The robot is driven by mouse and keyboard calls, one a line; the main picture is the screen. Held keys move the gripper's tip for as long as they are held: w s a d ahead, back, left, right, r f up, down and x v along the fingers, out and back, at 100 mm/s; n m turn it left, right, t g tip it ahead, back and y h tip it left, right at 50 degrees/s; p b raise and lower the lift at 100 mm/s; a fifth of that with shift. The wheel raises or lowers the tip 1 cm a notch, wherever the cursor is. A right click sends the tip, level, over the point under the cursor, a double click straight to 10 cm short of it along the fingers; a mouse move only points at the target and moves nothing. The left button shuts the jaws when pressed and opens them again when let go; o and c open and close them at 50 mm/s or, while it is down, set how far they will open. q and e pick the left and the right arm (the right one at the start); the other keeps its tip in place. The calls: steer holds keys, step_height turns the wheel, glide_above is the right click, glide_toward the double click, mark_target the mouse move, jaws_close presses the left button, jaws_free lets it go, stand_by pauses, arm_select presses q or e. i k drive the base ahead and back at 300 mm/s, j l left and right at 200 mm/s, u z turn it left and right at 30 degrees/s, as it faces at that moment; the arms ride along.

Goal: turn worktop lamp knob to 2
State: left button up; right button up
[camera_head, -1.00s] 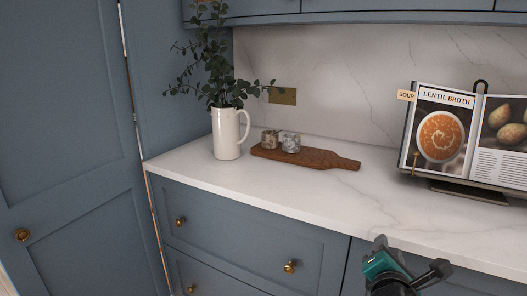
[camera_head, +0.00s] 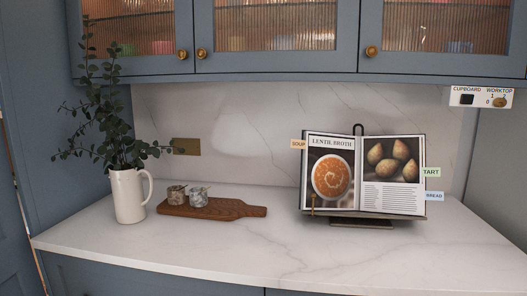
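A white control panel (camera_head: 482,97) hangs under the right end of the wall cupboards in the head view. Its right half is labelled WORKTOP and carries a small brass knob (camera_head: 499,102) with the marks 0, 1 and 2 around it. Which mark the knob points to is too small to tell. Its left half is labelled CUPBOARD and has a dark square switch (camera_head: 466,99). Neither of my grippers is in view now.
An open cookbook on a stand (camera_head: 363,175) stands on the worktop (camera_head: 270,245). A white jug with leafy stems (camera_head: 128,194) and a wooden board (camera_head: 238,209) with two small pots are on the left. Glass-fronted cupboards (camera_head: 275,25) overhang the back. The worktop's front is clear.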

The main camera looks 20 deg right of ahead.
mark_target(501, 103)
steer(key=z, duration=1.95)
